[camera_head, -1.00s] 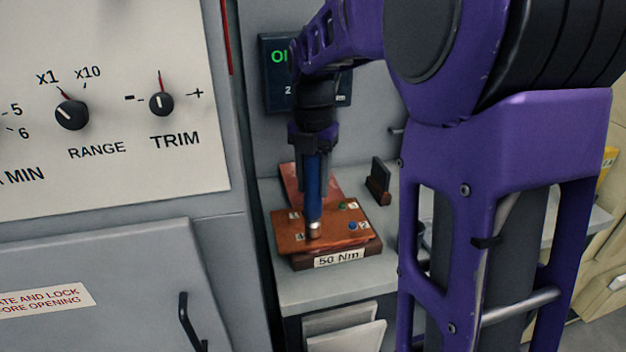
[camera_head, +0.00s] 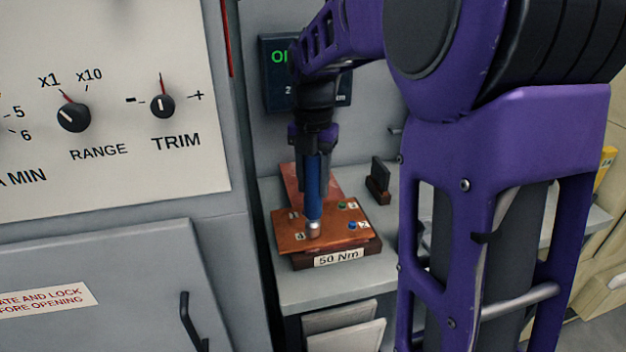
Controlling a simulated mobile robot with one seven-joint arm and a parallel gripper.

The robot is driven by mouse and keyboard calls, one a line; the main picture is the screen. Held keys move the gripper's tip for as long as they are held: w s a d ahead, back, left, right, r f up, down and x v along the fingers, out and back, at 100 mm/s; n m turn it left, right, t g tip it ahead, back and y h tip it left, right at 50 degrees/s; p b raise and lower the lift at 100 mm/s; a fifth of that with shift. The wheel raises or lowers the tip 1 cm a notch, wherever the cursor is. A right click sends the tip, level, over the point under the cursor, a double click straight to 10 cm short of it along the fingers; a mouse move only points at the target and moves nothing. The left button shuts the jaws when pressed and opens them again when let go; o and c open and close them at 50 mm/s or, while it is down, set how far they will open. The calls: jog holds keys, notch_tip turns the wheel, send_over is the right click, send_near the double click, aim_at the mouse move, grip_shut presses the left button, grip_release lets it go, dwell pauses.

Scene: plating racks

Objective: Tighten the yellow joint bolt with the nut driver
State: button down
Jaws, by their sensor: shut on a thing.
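My gripper (camera_head: 313,160) is shut on the blue handle of the nut driver (camera_head: 313,192). The driver stands about upright, its silver socket end down at the front left of a copper-coloured joint plate (camera_head: 325,236). The socket covers whatever is under it, and I cannot see a yellow bolt. A green bolt (camera_head: 342,205) and a blue bolt (camera_head: 352,225) show on the right side of the plate, beside small number labels. The plate sits on a dark base with a "50 Nm" label (camera_head: 338,257).
A dark display (camera_head: 277,97) with green text hangs behind my gripper, partly hidden. A small dark holder (camera_head: 379,180) stands on the grey bench (camera_head: 300,290) right of the plate. A grey panel with RANGE and TRIM knobs (camera_head: 162,106) stands close on the left.

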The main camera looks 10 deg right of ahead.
jog(key=shift+s, duration=0.1)
jog(key=shift+r+p, duration=2.45)
jog(key=shift+r, duration=0.55)
jog(key=shift+d, duration=0.1)
